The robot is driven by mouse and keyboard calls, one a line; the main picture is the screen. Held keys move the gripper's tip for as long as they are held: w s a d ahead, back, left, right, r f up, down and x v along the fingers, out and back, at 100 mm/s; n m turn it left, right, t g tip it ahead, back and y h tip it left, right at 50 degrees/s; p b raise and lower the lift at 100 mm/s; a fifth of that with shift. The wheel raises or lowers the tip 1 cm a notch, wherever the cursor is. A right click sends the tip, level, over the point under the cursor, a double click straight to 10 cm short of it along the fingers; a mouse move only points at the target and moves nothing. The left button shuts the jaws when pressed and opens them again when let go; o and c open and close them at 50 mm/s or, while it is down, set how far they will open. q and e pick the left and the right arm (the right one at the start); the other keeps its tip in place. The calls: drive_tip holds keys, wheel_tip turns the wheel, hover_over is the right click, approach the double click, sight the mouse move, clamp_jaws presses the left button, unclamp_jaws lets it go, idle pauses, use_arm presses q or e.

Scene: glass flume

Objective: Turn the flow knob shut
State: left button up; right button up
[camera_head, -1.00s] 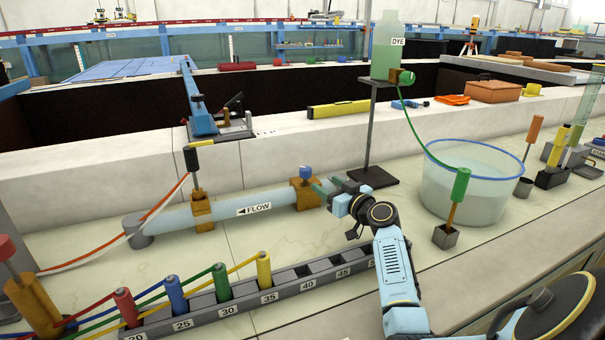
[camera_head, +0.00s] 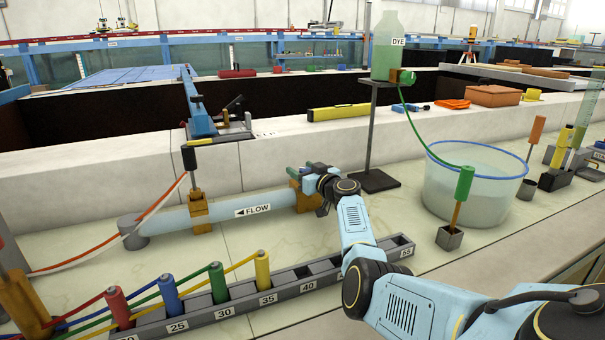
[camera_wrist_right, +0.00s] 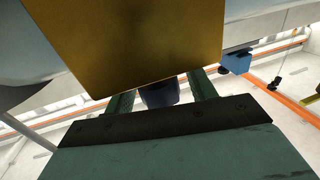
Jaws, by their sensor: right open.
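The flow knob (camera_head: 305,171) is small and blue, on top of the brass valve block (camera_head: 296,189) at the right end of the clear pipe marked FLOW (camera_head: 225,209). My right gripper (camera_head: 304,170) is at the knob, and its wrist hides part of the valve. In the right wrist view the knob (camera_wrist_right: 159,94) looks dark blue and sits between the two green fingers, with a visible gap on each side. The brass block (camera_wrist_right: 140,40) fills the upper middle there. The right gripper is open around the knob. My left gripper is out of view.
A grey numbered rack (camera_head: 240,308) with several coloured plugs lies in front of the pipe. The dye stand (camera_head: 371,135) rises just behind my right wrist. A clear tub (camera_head: 470,185) stands to the right. A black-handled plug (camera_head: 190,160) stands on the pipe's left part.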

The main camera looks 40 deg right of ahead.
drive_tip(key=shift+c, duration=0.4)
drive_tip(key=c, duration=0.9)
